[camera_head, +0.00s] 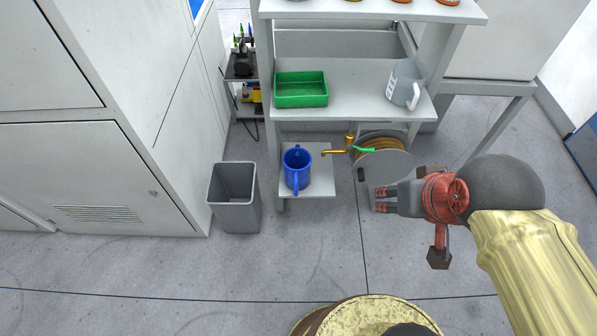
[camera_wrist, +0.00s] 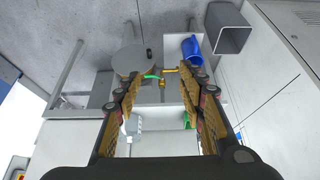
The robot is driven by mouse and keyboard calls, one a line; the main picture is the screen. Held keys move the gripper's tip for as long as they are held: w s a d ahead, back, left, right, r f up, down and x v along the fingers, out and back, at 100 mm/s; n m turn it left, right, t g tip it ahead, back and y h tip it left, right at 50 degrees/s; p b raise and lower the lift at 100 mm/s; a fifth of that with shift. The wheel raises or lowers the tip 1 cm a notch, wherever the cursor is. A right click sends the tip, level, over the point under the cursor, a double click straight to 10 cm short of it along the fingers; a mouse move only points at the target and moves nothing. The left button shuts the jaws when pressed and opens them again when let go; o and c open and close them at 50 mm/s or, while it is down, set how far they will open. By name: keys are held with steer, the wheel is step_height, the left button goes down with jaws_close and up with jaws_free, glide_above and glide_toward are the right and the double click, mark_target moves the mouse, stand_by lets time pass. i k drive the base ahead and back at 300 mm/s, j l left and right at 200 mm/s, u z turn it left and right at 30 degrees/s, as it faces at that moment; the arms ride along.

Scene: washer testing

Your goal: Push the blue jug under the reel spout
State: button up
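The blue jug (camera_head: 297,172) stands upright on a small low shelf (camera_head: 322,184), its handle towards the camera. The brass spout (camera_head: 333,153) is to the right of the jug, beside the hose reel (camera_head: 385,163); its tip points left towards the jug. A green piece (camera_head: 364,150) sits between spout and reel. My gripper (camera_head: 378,200) is right of the shelf, apart from the jug, fingers pointing left. In the wrist view my gripper (camera_wrist: 160,74) is open and empty, with the jug (camera_wrist: 191,50) beyond the right finger and the spout (camera_wrist: 170,71) between the fingers.
A grey bin (camera_head: 234,195) stands on the floor left of the low shelf. Above is a bench (camera_head: 350,85) with a green tray (camera_head: 301,90) and a clear measuring jug (camera_head: 404,85). A large cabinet (camera_head: 100,170) fills the left.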

mark_target(297, 160)
steer(key=i+j+z, duration=0.15)
steer(key=j, duration=0.45)
steer(key=i+j+z, duration=0.1)
steer(key=j, duration=0.55)
steer(key=i+j+z, duration=0.15)
steer(key=j, duration=0.5)
steer(key=i+j+z, duration=0.15)
steer(key=j, duration=0.5)
steer(key=i+j+z, duration=0.1)
steer(key=j, duration=0.55)
steer(key=i, duration=0.05)
